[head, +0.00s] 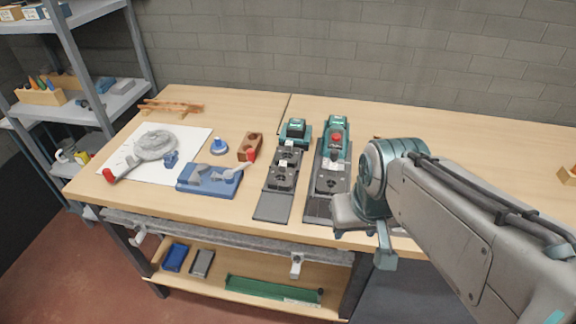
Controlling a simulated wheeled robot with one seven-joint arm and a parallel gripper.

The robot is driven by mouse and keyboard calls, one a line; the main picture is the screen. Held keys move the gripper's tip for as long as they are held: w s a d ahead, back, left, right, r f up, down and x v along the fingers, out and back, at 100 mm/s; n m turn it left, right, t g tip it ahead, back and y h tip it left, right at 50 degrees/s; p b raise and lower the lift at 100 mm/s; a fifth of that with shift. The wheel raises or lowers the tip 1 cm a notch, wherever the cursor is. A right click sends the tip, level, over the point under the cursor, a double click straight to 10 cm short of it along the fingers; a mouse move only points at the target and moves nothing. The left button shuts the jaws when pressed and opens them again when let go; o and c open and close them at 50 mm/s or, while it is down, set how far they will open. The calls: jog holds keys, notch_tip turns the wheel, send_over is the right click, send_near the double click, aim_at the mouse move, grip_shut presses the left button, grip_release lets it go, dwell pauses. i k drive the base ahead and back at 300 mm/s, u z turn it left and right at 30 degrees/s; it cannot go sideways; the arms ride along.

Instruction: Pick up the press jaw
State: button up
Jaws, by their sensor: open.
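A blue tray (189,187) lies near the front left of the workbench. Small grey metal pieces (197,174) lie on it and look like press jaw parts, but they are too small to identify surely. My gripper (363,244) is open at the bench's front edge, right of the dark tool stands and well apart from the blue tray. Nothing shows between its fingers. My arm hides part of the bench behind it.
Two dark stands (272,207) (316,209) with teal tools stand between the tray and my gripper. A brown block (247,152), a blue round item (219,147) and a white sheet (198,139) with a grey coil (155,145) lie around the tray. The bench's back right is clear.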

aim_at(340, 178)
jog(key=z, duration=0.55)
jog(key=k, duration=1.25)
jog(key=i, duration=0.35)
jog(key=u, duration=0.7)
jog(key=i, duration=1.25)
jog(key=z, duration=0.65)
